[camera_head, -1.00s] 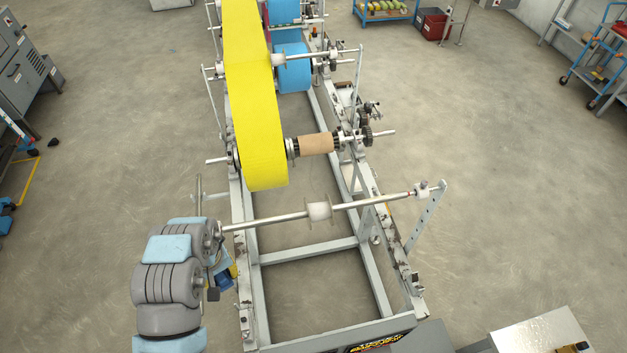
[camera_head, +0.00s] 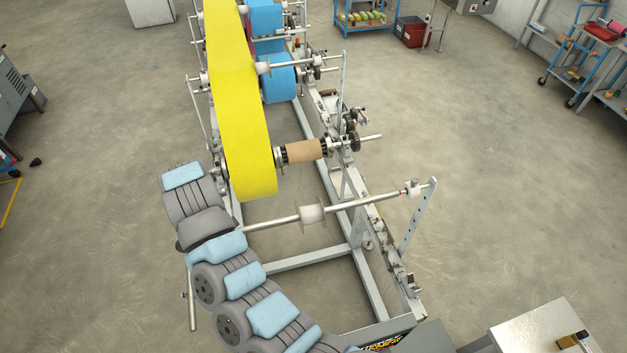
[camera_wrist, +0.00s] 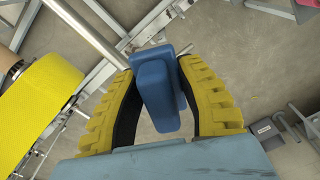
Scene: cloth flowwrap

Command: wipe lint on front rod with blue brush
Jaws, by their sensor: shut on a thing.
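The front rod (camera_head: 365,205) is a bare metal bar across the near end of the machine frame, with a white collar (camera_head: 312,214) around its middle. A small reddish mark shows near its right end; I cannot make out lint. My arm covers the rod's left end in the head view. My gripper (camera_wrist: 156,68) has yellow ribbed fingers shut on the blue brush (camera_wrist: 158,88) in the wrist view. A metal bar (camera_wrist: 88,32) runs to just beyond the brush; I cannot tell whether they touch. The gripper and brush are hidden behind my arm in the head view.
A large yellow roll (camera_head: 240,120) hangs behind the rod and shows left in the wrist view (camera_wrist: 45,95). A brown core (camera_head: 305,150) sits right of it. An upright bracket (camera_head: 417,222) holds the rod's right end. A metal cabinet (camera_head: 540,330) stands front right. Floor at right is open.

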